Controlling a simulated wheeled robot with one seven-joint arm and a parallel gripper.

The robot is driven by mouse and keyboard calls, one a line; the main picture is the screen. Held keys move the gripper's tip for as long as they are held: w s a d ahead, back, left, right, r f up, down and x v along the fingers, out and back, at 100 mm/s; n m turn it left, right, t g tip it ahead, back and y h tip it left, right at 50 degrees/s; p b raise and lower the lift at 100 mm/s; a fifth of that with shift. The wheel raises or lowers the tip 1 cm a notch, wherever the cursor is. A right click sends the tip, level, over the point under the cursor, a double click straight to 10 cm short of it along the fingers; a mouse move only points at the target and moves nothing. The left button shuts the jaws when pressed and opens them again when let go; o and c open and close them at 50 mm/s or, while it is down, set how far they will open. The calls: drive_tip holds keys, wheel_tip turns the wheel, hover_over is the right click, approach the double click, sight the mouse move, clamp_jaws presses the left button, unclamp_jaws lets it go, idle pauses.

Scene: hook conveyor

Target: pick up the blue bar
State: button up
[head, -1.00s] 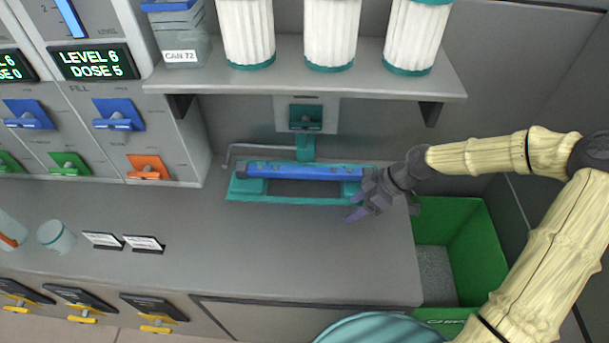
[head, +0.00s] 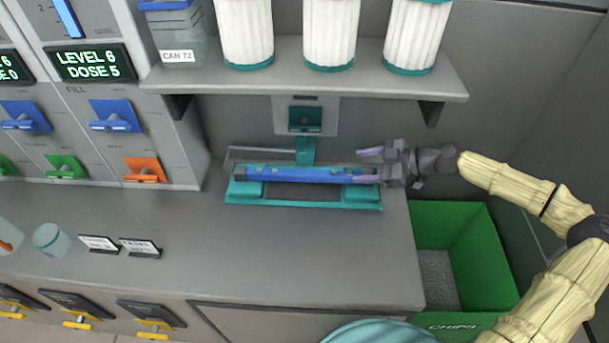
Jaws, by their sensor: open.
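The blue bar (head: 300,174) lies level across a teal cradle (head: 300,200) on the grey counter, below the shelf. My gripper (head: 370,166) is at the bar's right end, pointing left, with its purple fingers spread apart. One finger shows beyond the bar and the other overlaps the bar's right end in the picture. I cannot tell whether either finger touches the bar. The gripper holds nothing.
A shelf (head: 300,82) with white ribbed canisters (head: 331,35) overhangs the cradle. A green bin (head: 480,255) stands right of the counter. A grey rod (head: 262,155) runs behind the bar. Two small label stands (head: 140,247) sit front left. The counter's front middle is clear.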

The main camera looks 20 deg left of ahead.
drive_tip(key=p, duration=0.2)
approach(307, 172)
drive_tip(key=a, duration=0.3)
drive_tip(key=shift+w+a+f, duration=0.15)
drive_tip(key=shift+w+f, duration=0.1)
drive_tip(key=shift+f, duration=0.4)
drive_tip(key=shift+s+a+f+p, duration=0.15)
drive_tip(key=shift+a+f+p, duration=0.05)
drive_tip(key=shift+a+p, duration=0.3)
drive_tip(key=p+x, duration=0.1)
drive_tip(key=x, duration=0.3)
drive_tip(key=shift+f, duration=0.2)
clamp_jaws()
